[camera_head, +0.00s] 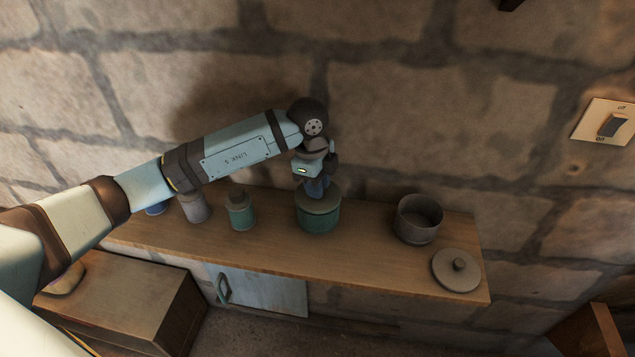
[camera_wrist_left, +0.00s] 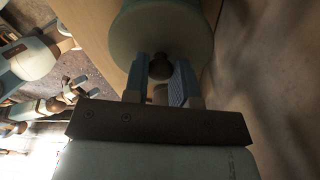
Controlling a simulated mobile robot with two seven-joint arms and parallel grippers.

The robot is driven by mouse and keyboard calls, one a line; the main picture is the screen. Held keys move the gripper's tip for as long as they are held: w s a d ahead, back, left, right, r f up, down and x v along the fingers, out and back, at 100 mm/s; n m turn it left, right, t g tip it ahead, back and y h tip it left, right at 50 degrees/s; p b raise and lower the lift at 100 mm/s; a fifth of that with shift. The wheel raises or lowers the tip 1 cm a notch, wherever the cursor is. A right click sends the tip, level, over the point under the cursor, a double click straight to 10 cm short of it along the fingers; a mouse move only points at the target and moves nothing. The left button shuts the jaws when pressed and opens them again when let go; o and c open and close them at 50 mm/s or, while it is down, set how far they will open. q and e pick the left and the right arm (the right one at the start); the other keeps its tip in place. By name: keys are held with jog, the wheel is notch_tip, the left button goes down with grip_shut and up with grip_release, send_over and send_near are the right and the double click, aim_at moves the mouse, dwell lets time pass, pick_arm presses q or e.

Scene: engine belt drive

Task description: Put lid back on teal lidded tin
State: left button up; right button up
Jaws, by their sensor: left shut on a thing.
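The teal tin (camera_head: 319,221) stands upright on the wooden shelf, near its middle. Its grey-green lid (camera_head: 318,203) is on top of the tin and looks level; I cannot tell whether it is fully seated. My left gripper (camera_head: 317,188) points down from above and is shut on the lid's knob. In the left wrist view the gripper (camera_wrist_left: 162,82) has its two blue fingers on either side of the dark knob (camera_wrist_left: 160,66), with the lid (camera_wrist_left: 160,30) beyond. My right gripper is not in view.
On the shelf (camera_head: 375,262), a dark open pot (camera_head: 418,220) stands to the right, with a loose grey lid (camera_head: 457,270) in front of it. A smaller teal jar (camera_head: 241,212) and a grey bottle (camera_head: 194,207) stand to the left. The stone wall is close behind.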

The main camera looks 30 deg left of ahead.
pick_arm(q)
jog(key=o, duration=1.5)
jog(key=shift+c, duration=0.2)
jog(key=shift+r, duration=0.1)
jog(key=shift+r+p, duration=2.6)
jog(key=shift+r, duration=0.8)
grip_shut()
jog(key=shift+f, duration=0.25)
